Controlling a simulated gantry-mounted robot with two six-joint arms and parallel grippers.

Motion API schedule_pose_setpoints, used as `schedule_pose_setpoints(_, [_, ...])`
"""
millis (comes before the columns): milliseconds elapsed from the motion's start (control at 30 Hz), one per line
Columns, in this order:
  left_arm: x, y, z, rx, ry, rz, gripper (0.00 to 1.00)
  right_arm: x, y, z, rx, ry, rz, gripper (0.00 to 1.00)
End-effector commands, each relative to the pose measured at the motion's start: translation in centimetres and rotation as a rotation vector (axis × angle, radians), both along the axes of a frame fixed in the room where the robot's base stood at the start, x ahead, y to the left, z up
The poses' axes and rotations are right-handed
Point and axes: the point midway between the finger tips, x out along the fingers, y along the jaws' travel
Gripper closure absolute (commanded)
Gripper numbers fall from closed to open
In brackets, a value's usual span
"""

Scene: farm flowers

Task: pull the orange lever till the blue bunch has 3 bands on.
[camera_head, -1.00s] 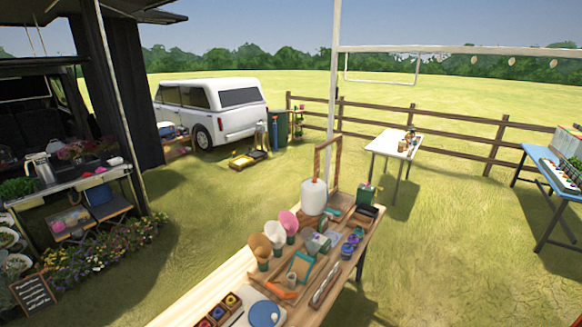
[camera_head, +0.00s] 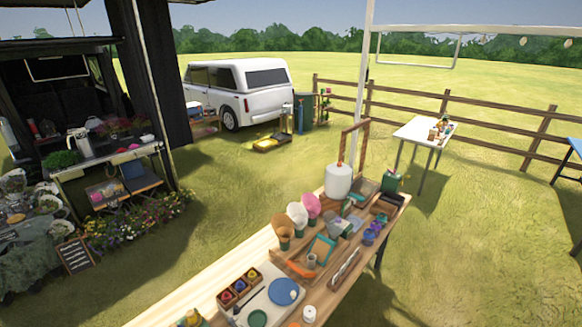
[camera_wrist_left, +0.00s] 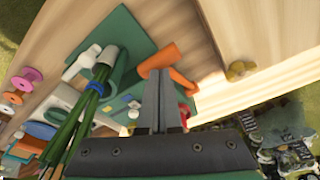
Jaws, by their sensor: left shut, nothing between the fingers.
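In the left wrist view my left gripper (camera_wrist_left: 160,75) is shut and empty, its fingertips beside an orange lever-like piece (camera_wrist_left: 182,82) and an orange cylinder (camera_wrist_left: 158,60). I cannot tell whether they touch. A green board (camera_wrist_left: 118,28) lies behind. My right gripper is in no view.
In the head view a wooden bench (camera_head: 205,300) holds paper cones (camera_head: 298,214), a white tank (camera_head: 338,181), a blue disc (camera_head: 284,291) and a box of coloured reels (camera_head: 238,287). Pink and orange spools (camera_wrist_left: 28,80) lie at the left in the wrist view. Bare wood (camera_wrist_left: 260,30) is at upper right.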

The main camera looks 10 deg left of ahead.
Motion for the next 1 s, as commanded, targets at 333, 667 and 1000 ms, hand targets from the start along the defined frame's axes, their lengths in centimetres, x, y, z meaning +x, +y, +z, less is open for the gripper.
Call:
schedule_pose_setpoints(333, [-0.5, -0.9, -1.6, -0.001, 0.001, 0.000, 1.00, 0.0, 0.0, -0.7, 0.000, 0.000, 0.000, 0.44])
schedule_pose_setpoints(667, [-0.6, -1.0, -2.2, -0.001, 0.002, 0.000, 1.00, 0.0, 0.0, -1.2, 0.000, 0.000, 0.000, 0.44])
schedule_pose_setpoints(1000, [-0.9, -1.7, -4.8, 0.000, 0.000, 0.000, 1.00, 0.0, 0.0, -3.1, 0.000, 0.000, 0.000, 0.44])
